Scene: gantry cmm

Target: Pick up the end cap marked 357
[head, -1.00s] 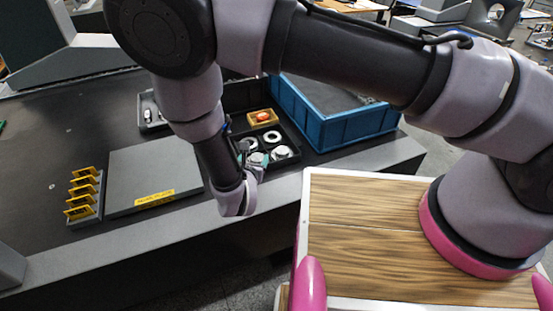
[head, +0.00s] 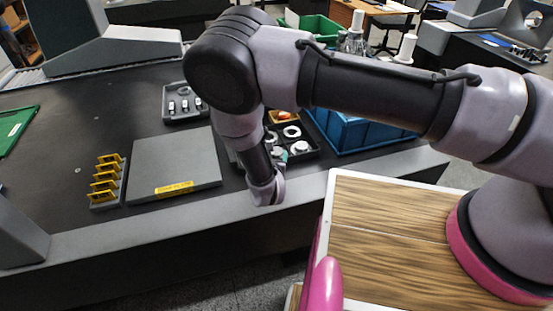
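A black divided tray (head: 313,156) stands near the front edge of the dark table, with several round white and metallic parts in it. A white ring (head: 292,132) lies at its back, and a silver-white round part (head: 300,147) is nearer the front right. I cannot read any marking, so I cannot tell which part is the end cap marked 357.
A blue bin (head: 350,135) stands right of the tray, and an orange part (head: 283,116) sits behind the ring. A grey plate (head: 173,165), a rack of yellow pieces (head: 108,183) and a grey tray (head: 182,106) are to the left.

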